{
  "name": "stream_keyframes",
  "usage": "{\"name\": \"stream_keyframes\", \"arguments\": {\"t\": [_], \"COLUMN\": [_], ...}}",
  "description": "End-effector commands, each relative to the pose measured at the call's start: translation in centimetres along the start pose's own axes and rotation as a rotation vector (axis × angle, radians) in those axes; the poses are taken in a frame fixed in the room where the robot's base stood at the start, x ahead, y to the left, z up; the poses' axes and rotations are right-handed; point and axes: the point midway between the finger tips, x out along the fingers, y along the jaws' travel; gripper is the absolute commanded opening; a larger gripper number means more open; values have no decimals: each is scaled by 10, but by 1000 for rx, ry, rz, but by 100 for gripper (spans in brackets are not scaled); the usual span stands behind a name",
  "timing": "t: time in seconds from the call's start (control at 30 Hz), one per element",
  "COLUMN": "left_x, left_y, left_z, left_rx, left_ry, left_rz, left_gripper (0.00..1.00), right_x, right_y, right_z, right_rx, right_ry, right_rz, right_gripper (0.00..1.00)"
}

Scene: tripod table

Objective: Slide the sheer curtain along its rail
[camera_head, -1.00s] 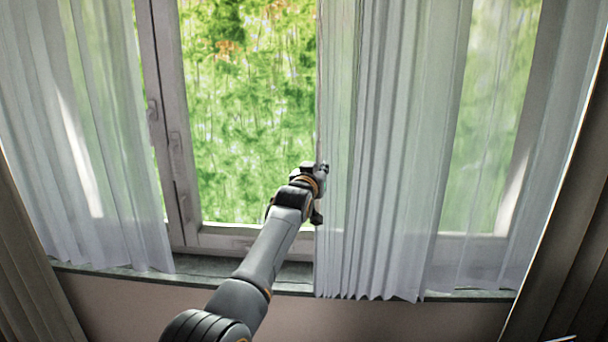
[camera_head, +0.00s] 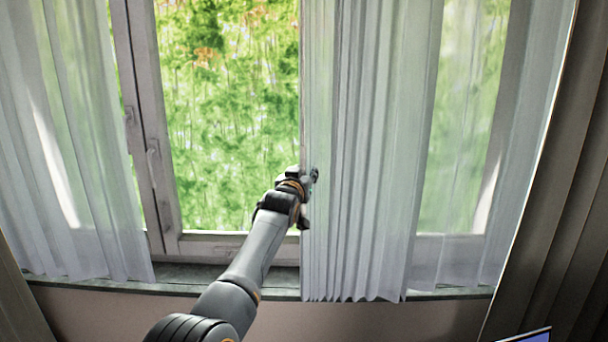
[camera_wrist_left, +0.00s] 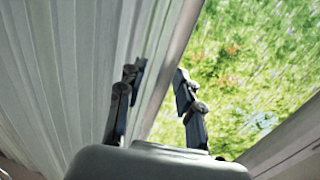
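A sheer white curtain (camera_head: 375,150) hangs in folds over the right part of the window, its free left edge near the middle of the head view. My left gripper (camera_head: 313,176) is at that edge, a little below mid-height of the view. In the left wrist view the two fingers (camera_wrist_left: 160,72) stand apart, with the curtain (camera_wrist_left: 70,70) on the left and the curtain's edge strip running between them. I cannot tell whether they touch the cloth. The rail is out of view. My right gripper is not in view.
Another sheer curtain (camera_head: 70,150) hangs at the left. Between the two is a bare window with grey frame (camera_head: 150,120) and handles, green foliage behind. A sill (camera_head: 190,278) runs below. A dark drape (camera_head: 545,190) hangs at the right. A blue-faced object (camera_head: 530,336) shows at bottom right.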

Motion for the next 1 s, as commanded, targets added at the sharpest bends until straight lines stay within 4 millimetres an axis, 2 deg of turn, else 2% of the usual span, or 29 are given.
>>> {"name": "stream_keyframes", "arguments": {"t": [0.17, 0.5, 0.63, 0.8, 1.0], "left_x": [0, -2, -2, -3, -3], "left_y": [-1, 0, 1, 1, 1], "left_z": [-10, -73, -90, -100, -101], "left_rx": [1, 2, 3, 1, 0], "left_ry": [5, 6, 2, 0, 0], "left_rz": [-1, 0, 0, 0, 0], "left_gripper": [35, 35, 35, 35, 35], "right_x": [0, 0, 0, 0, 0], "right_y": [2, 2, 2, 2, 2], "right_z": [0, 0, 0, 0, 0], "right_rx": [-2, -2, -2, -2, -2], "right_ry": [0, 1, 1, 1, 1], "right_rz": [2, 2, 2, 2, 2], "right_gripper": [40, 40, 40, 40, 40]}}
